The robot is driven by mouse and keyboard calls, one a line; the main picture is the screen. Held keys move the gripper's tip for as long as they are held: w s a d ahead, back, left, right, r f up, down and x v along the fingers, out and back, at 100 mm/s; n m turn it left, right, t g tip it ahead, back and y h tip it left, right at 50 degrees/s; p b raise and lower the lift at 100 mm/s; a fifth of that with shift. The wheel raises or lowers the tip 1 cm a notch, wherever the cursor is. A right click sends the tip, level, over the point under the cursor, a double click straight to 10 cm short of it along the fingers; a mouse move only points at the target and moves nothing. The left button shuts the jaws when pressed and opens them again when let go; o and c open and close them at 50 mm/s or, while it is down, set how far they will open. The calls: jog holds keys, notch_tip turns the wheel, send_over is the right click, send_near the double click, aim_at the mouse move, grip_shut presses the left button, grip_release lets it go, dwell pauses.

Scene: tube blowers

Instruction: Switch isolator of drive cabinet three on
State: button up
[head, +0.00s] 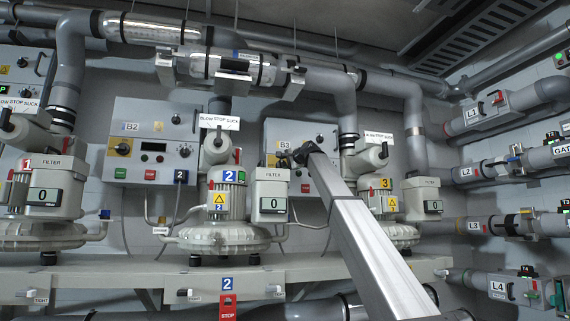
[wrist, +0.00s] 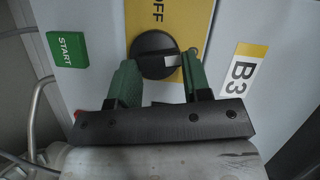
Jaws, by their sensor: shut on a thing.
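Drive cabinet three is the grey box (head: 312,136) labelled B3 on the back wall, right of cabinet B2. Its isolator is a round black knob (wrist: 156,54) on a yellow plate (wrist: 184,15). The word OFF is printed on the plate above the knob in the wrist view. A pale mark on the knob lies on its right side in that view. My gripper (wrist: 159,74) has its green fingers on either side of the knob and is shut on it. In the head view my gripper (head: 298,156) hides most of the isolator.
A green START button (wrist: 67,50) sits left of the knob, and the B3 label (wrist: 243,80) right. Blower 2 (head: 225,200) and blower 3 (head: 384,198) stand on the bench either side of my arm. Pipes run overhead.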

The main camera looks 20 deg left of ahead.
jog(key=shift+w+f+m+y, duration=0.15)
jog(key=shift+m+y, duration=0.25)
jog(key=shift+m, duration=0.7)
jog(key=o, duration=0.9)
jog(key=v, duration=1.1)
jog(key=shift+a+f, duration=0.15)
jog(key=shift+f, duration=0.05)
